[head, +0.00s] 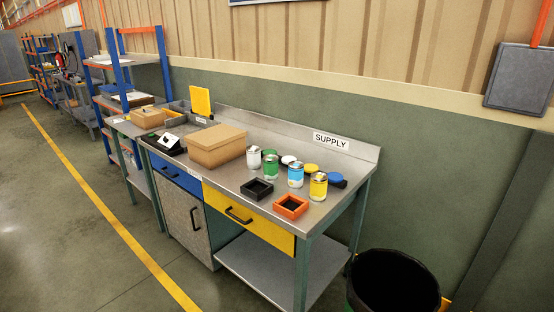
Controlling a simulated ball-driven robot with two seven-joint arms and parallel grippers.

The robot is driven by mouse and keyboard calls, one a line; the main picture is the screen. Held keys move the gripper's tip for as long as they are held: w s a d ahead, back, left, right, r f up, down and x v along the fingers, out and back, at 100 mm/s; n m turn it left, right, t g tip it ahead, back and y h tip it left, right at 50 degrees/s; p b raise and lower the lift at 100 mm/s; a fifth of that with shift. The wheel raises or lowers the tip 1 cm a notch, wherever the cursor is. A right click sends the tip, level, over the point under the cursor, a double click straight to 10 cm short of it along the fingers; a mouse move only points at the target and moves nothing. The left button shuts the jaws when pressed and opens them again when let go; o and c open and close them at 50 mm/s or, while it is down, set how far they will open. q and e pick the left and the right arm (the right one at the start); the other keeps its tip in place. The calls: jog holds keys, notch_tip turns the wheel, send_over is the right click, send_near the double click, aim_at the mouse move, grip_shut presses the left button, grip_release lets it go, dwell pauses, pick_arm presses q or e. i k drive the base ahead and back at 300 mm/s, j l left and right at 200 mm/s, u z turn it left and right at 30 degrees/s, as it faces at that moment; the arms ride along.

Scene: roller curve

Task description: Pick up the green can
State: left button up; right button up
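The green can (271,167) stands upright on the metal supply table (225,180). It is in the row of cans, between a white can (253,158) on its left and a blue can (295,174) on its right. A yellow can (318,186) stands farther right. Neither of my grippers shows in the head view.
A cardboard box (217,147) stands left of the cans. A black tray (257,190) and an orange tray (290,207) lie in front of them. Several round lids lie behind. A black bin (395,285) stands on the floor at right. Open floor lies left.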

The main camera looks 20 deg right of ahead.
aim_at(270, 160)
jog(key=i+j+z, duration=0.1)
jog(key=i+z, duration=0.35)
jog(key=i+j+z, duration=0.2)
jog(key=z, duration=0.2)
jog(key=i+j+z, duration=0.25)
jog(key=z, duration=0.2)
jog(key=i+j+z, duration=0.2)
jog(key=j+z, duration=0.25)
